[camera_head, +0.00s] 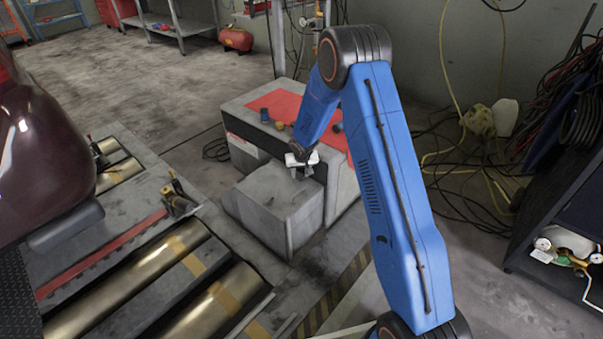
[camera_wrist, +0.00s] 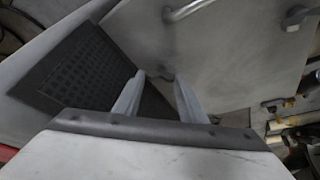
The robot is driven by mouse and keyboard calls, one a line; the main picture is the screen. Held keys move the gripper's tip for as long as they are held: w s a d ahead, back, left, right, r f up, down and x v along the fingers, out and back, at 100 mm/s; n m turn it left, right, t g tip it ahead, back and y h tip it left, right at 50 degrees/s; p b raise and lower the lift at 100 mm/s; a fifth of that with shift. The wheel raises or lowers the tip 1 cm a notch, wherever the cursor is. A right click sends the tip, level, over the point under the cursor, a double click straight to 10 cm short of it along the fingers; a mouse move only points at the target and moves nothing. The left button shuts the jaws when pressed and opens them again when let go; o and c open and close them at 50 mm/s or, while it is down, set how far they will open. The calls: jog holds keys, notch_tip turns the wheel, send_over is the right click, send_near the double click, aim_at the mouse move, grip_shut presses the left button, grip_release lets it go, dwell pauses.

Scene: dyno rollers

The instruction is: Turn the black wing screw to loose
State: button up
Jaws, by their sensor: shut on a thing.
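My gripper (camera_head: 302,172) is at the grey block (camera_head: 262,204) in front of the low cabinet, seen in the head view. In the wrist view, the two pale fingers of my gripper (camera_wrist: 160,82) reach toward a grey metal surface. A small dark piece, the black wing screw (camera_wrist: 167,76), shows between the fingertips, and my gripper is shut on it. Most of the screw is hidden by the fingers, and its turn angle cannot be told. In the head view the screw is hidden by my gripper and too small to make out.
A cabinet with a red top (camera_head: 273,102) bears several small coloured knobs just behind my gripper. A dark perforated grille (camera_wrist: 85,68) and a metal handle (camera_wrist: 190,9) lie near the fingers. Brass rollers (camera_head: 135,287) and a dark red vehicle (camera_head: 42,150) are at left.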

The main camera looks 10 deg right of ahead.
jog(key=shift+d+r, duration=0.1)
jog(key=shift+d, duration=0.15)
dwell(0.4)
jog(key=o, duration=1.1)
jog(key=shift+d, duration=0.1)
jog(key=shift+c, duration=0.2)
jog(key=shift+r, duration=0.1)
jog(key=v, duration=1.7)
jog(key=shift+s, duration=0.2)
jog(key=shift+r, duration=0.1)
jog(key=shift+c, duration=0.7)
